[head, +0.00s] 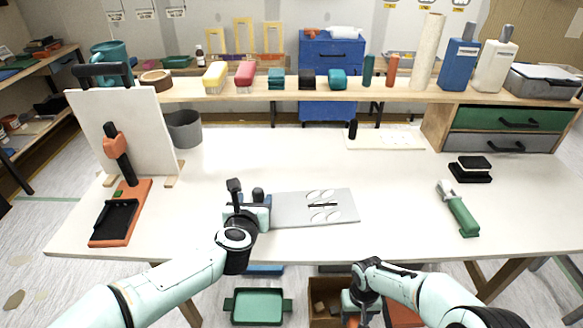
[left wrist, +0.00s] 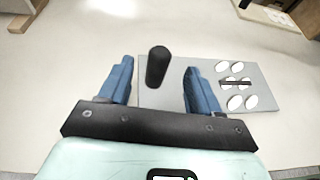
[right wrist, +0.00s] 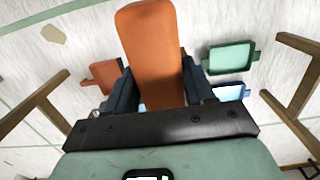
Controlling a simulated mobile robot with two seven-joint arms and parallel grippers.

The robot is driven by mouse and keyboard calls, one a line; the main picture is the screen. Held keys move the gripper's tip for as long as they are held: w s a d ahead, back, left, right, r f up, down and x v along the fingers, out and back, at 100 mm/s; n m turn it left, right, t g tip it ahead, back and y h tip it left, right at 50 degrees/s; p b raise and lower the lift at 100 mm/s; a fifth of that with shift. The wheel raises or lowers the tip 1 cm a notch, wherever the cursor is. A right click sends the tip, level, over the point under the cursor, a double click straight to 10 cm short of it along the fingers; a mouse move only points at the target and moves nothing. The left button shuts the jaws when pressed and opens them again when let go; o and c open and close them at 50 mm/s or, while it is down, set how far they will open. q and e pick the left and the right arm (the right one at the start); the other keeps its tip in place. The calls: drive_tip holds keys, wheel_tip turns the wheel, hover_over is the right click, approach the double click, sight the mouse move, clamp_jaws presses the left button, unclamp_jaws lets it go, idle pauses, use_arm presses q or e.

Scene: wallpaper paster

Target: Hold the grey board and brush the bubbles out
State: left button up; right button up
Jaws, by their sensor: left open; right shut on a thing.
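The grey board (head: 285,209) lies flat on the white table near its front edge. White oval bubbles (head: 324,214) sit on its right half, with a short black bar between them; they also show in the left wrist view (left wrist: 237,102). A black upright knob (left wrist: 157,66) stands at the board's left end. My left gripper (head: 247,193) is open, with its blue fingers on either side of the knob and a gap at each side. My right gripper (right wrist: 158,80) is shut on a flat orange piece (right wrist: 150,45), below the table front. Whether this is the brush cannot be told.
A green-handled roller (head: 459,212) and black pads (head: 470,170) lie at the right. Trays, one green (head: 258,307), are on the floor.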

sight(257, 195)
use_arm(q)
drive_tip(key=shift+p+x, duration=0.45)
drive_tip(key=shift+x, duration=2.75)
clamp_jaws()
unclamp_jaws()
drive_tip(key=shift+s+r, duration=0.1)
drive_tip(key=shift+s, duration=0.1)
drive_tip(key=shift+v, duration=0.75)
